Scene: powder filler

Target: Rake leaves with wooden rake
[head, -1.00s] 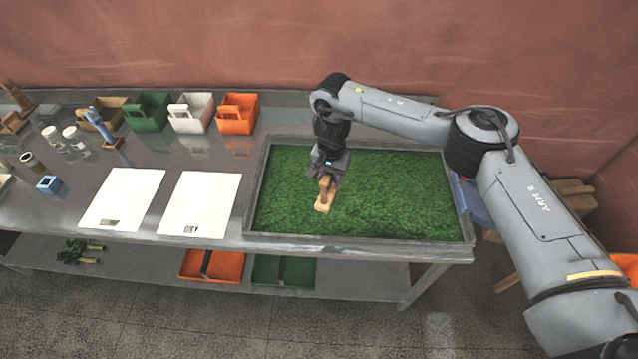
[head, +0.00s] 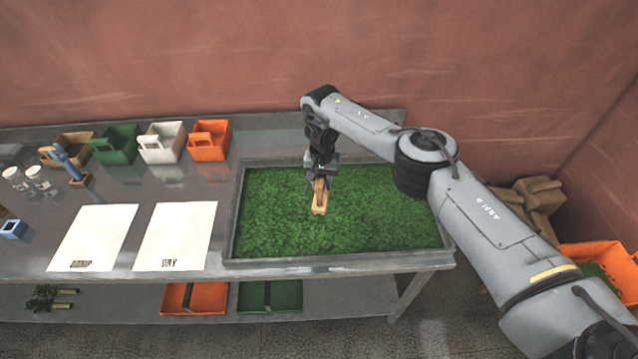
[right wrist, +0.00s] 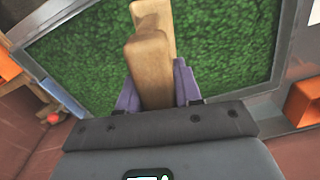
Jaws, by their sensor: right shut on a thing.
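My right gripper (head: 318,180) is shut on the wooden rake (head: 319,200), a small tan wooden tool, over the middle of the leaf tray. In the right wrist view the rake (right wrist: 150,65) stands between the two purple-grey fingers. The green leaves (head: 385,215) spread in an even layer across the tray, whose grey rim (head: 340,263) shows at the front. Whether the rake's lower edge touches the leaves is hard to tell. My left gripper is not in view.
Two white sheets, one (head: 95,237) beside a second marked DRY (head: 177,235), lie left of the tray. Orange (head: 209,140), white (head: 162,143), green (head: 116,144) and brown bins stand along the back. An orange crate (head: 600,268) stands on the floor at right.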

